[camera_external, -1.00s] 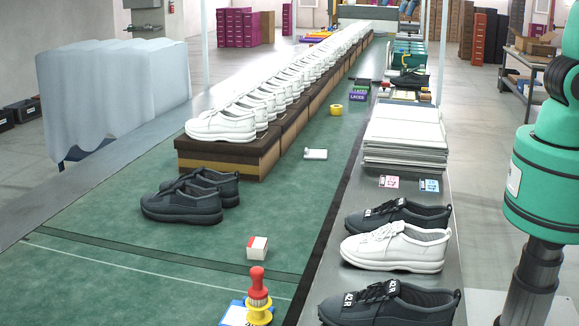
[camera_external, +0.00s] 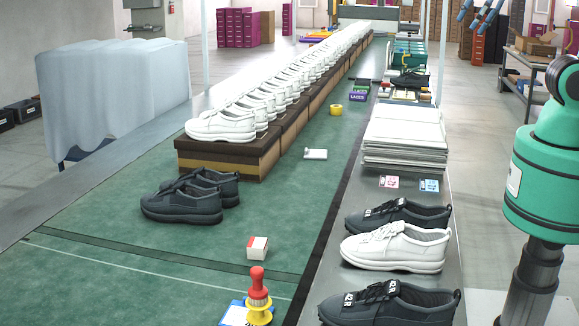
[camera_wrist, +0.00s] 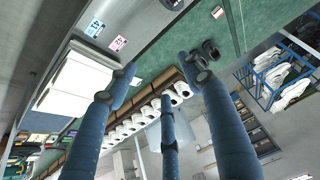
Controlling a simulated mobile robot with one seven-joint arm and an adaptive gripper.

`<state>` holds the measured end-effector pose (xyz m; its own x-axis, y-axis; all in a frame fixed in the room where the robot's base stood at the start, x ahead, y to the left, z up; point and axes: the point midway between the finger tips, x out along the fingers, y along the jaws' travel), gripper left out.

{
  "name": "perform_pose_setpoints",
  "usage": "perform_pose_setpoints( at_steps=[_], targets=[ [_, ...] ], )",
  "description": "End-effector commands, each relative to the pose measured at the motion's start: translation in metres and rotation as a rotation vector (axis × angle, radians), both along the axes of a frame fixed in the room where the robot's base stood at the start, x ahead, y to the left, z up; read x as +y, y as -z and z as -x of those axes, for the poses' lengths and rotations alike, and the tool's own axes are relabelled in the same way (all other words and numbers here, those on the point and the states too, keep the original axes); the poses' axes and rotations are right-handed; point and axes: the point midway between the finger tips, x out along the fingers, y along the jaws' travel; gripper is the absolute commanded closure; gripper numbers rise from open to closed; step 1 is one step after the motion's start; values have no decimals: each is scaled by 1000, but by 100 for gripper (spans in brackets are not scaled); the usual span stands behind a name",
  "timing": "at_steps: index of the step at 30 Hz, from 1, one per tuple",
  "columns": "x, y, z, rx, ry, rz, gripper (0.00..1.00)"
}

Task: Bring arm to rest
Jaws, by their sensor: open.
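My gripper (camera_external: 479,22) shows at the top right of the external view as blue fingers, high above the floor behind the line. In the wrist view, its three blue fingers are spread apart (camera_wrist: 162,78), with nothing between their tips. The gripper is open and empty, clear of the shoes and bench. My arm's turquoise link stands at the right edge of the external view; the links between it and the fingers are out of frame.
White shoes (camera_external: 222,126) line the green bench, with a dark pair (camera_external: 182,207) in front. A red-topped stamp (camera_external: 258,285) and small box (camera_external: 257,247) are near. A white stack (camera_external: 405,135), a white shoe (camera_external: 398,250) and dark shoes (camera_external: 392,303) occupy the right side.

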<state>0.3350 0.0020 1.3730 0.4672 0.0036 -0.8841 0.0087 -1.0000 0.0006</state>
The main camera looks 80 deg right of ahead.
Motion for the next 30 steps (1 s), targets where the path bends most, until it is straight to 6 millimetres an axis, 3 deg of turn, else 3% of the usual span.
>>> perform_pose_setpoints(
  at_steps=[17,30],
  targets=[
    [-2,7,7,-6,9,0,49],
    [-2,56,7,-5,9,0,49]
  ],
)
